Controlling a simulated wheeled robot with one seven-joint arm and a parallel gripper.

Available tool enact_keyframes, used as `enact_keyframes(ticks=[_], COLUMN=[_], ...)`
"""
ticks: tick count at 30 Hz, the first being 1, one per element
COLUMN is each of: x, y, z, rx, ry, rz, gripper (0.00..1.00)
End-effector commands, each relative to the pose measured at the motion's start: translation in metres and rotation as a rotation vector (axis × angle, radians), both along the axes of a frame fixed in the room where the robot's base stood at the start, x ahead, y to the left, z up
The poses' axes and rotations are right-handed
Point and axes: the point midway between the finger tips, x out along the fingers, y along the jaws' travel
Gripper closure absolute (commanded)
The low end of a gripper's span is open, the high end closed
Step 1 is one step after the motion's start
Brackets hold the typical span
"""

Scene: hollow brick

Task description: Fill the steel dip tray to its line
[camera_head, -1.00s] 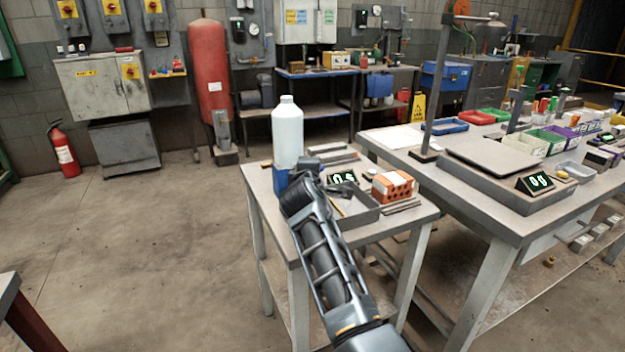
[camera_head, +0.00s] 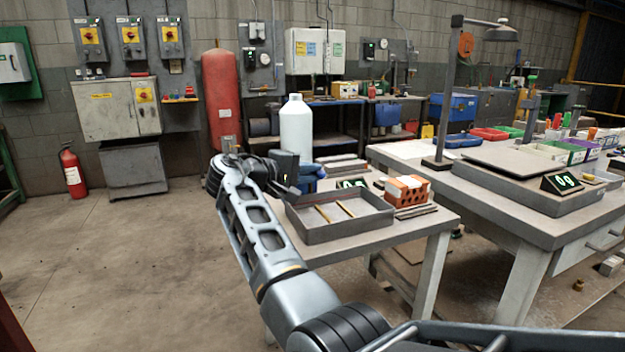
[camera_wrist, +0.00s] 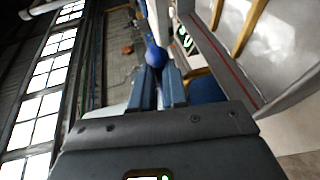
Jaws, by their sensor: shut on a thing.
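The steel dip tray (camera_head: 330,235) lies on the small bench with two brass-coloured strips (camera_head: 340,209) on its floor. In the wrist view, a red line runs along the inner wall of the tray (camera_wrist: 222,58). I cannot tell its liquid level. My gripper (camera_head: 288,182) is at the tray's back left, its fingers (camera_wrist: 157,84) shut on a blue object (camera_wrist: 155,56) with a rounded end. The rest of this object is mostly hidden. More blue (camera_wrist: 206,88) shows beside the fingers. A tall white bottle (camera_head: 296,128) stands upright behind my gripper.
An orange perforated brick (camera_head: 405,193) sits right of the tray. A small display (camera_head: 352,184) stands behind the tray. A larger bench (camera_head: 500,205) with a lamp post and another display (camera_head: 562,182) is to the right. Open floor lies to the left.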

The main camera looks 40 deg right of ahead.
Motion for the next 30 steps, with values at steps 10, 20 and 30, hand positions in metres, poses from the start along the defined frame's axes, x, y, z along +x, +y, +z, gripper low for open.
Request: enact_keyframes(ticks=[10, 20, 30], x=[-0.0019, -0.0022, -0.0007], y=[0.0002, 0.0001, 0.0011], z=[-0.0051, -0.0057, -0.0027], rx=[0.008, 0.008, 0.005], ry=[0.006, 0.007, 0.004], rz=[-0.058, -0.059, -0.053], gripper=[1.0, 0.83, 0.62])
